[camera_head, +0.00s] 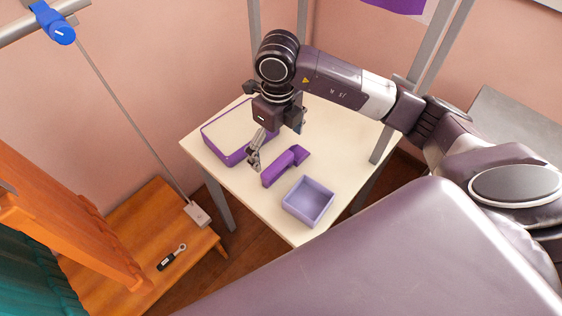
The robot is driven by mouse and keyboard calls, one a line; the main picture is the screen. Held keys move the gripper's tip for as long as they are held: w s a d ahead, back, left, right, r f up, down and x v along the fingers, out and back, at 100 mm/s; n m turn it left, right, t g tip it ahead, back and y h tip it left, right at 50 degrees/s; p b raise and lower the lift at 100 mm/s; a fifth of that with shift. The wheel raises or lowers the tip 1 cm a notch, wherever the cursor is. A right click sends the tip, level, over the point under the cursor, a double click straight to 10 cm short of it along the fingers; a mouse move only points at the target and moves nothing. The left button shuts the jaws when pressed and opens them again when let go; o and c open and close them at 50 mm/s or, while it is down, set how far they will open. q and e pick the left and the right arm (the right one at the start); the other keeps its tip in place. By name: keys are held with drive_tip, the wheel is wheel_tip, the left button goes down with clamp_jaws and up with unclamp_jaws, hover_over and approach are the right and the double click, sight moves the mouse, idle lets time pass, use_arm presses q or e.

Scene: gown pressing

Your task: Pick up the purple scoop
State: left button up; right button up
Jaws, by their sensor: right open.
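The purple scoop (284,166) lies on the cream table (232,187), between a purple-rimmed tray and a lilac box. My right gripper (254,164) points down just left of the scoop, between it and the tray. Its jaws are open and hold nothing. From this angle I cannot tell how high the fingertips are above the table or whether they touch the scoop. My left gripper is not in view.
The purple-rimmed tray (208,133) is behind and left of the gripper. The open lilac box (309,203) stands at the table's near side. Grey posts (384,142) rise by the table. A wooden bench (118,254) with a black-handled tool (168,260) is at lower left.

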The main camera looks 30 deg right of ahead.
sight(278, 163)
drive_tip(key=shift+d+f, duration=0.2)
drive_tip(key=shift+f, duration=0.15)
wheel_tip(278, 163, down, 6)
drive_tip(key=p, duration=0.2)
drive_tip(key=shift+a+f+p, duration=0.15)
drive_tip(key=shift+p, duration=0.2)
drive_tip(key=shift+w+f, duration=0.1)
drive_tip(key=shift+f, duration=0.2)
drive_tip(key=shift+c, duration=0.6)
drive_tip(key=c, duration=1)
